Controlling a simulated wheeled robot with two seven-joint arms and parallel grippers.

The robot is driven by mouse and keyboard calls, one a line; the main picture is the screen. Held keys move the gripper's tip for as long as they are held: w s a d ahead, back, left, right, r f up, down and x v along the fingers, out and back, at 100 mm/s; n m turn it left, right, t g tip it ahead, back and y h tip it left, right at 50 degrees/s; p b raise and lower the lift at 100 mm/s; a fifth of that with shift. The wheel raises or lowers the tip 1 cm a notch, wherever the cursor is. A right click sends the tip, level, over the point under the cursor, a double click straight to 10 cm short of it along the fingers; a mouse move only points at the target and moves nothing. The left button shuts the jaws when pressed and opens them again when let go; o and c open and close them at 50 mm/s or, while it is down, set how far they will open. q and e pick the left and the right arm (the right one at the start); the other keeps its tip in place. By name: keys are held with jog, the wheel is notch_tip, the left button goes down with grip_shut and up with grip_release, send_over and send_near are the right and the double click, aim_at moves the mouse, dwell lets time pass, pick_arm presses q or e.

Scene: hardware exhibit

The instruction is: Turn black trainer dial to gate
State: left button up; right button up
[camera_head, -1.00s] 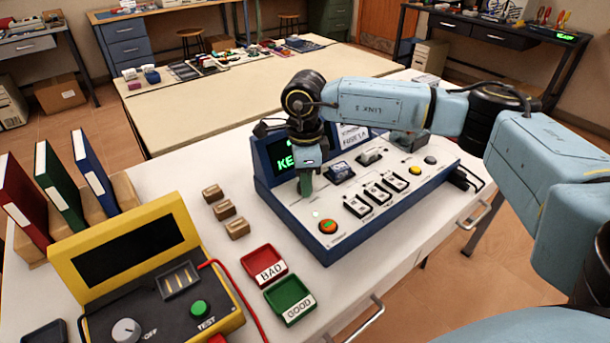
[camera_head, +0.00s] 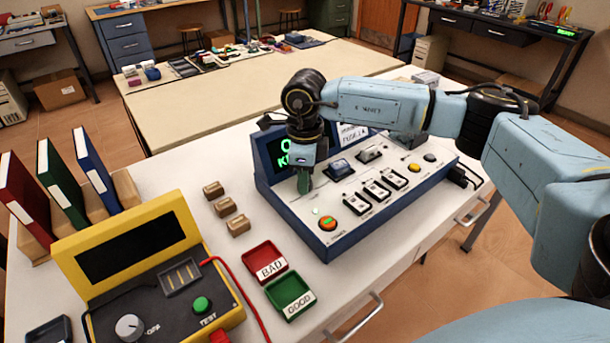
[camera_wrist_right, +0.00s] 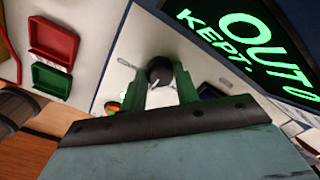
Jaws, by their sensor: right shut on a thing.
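The black trainer dial (camera_wrist_right: 160,72) shows in the right wrist view, with a pale pointer line on it. It sits on the white panel of the trainer console (camera_head: 340,236), which has blue sides. My right gripper (camera_head: 304,184) points down over the panel's left part, in front of the screen. Its green fingers (camera_wrist_right: 162,86) are shut on the dial, one on each side. In the head view the gripper hides the dial. The console screen (camera_wrist_right: 245,42) shows green text reading "OUT" and "KEPT", partly cut off. My left gripper is not in view.
An orange-green button (camera_head: 328,223), several switches (camera_head: 378,190) and a yellow button (camera_head: 414,168) are on the panel. Red BAD (camera_head: 265,258) and green GOOD (camera_head: 290,293) trays stand in front. A yellow tester (camera_head: 120,250), small brown blocks (camera_head: 225,207) and binders (camera_head: 60,185) are at left.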

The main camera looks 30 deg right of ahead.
jog(key=o, duration=1)
jog(key=shift+r, duration=0.6)
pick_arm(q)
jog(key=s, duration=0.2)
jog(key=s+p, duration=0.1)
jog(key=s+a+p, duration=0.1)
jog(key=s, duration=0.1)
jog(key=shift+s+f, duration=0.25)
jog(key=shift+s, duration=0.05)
pick_arm(e)
notch_tip(320, 180, up, 12)
jog(key=shift+r, duration=0.15)
